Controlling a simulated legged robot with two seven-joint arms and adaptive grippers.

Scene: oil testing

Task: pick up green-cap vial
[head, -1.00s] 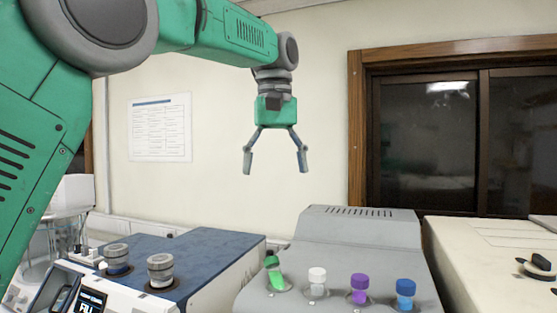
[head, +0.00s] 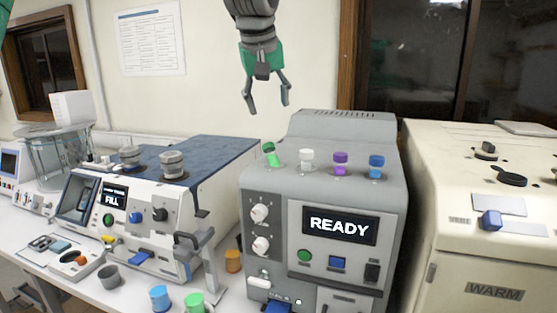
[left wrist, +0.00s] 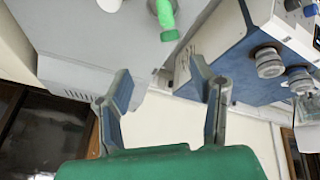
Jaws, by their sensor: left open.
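The green-cap vial (head: 270,155) stands tilted in a socket on top of the grey machine (head: 330,185) in the head view. It is leftmost in a row with white, purple and blue caps. My left gripper (head: 269,111) is open and empty, pointing down and appearing just above the green cap. My right gripper is not in view.
White-cap (head: 306,160), purple-cap (head: 340,163) and blue-cap (head: 376,166) vials stand close to the right. A blue-topped machine (head: 215,155) is at left, a cream WARM machine (head: 490,260) at right. Coloured cups and a grey stand sit on the front table.

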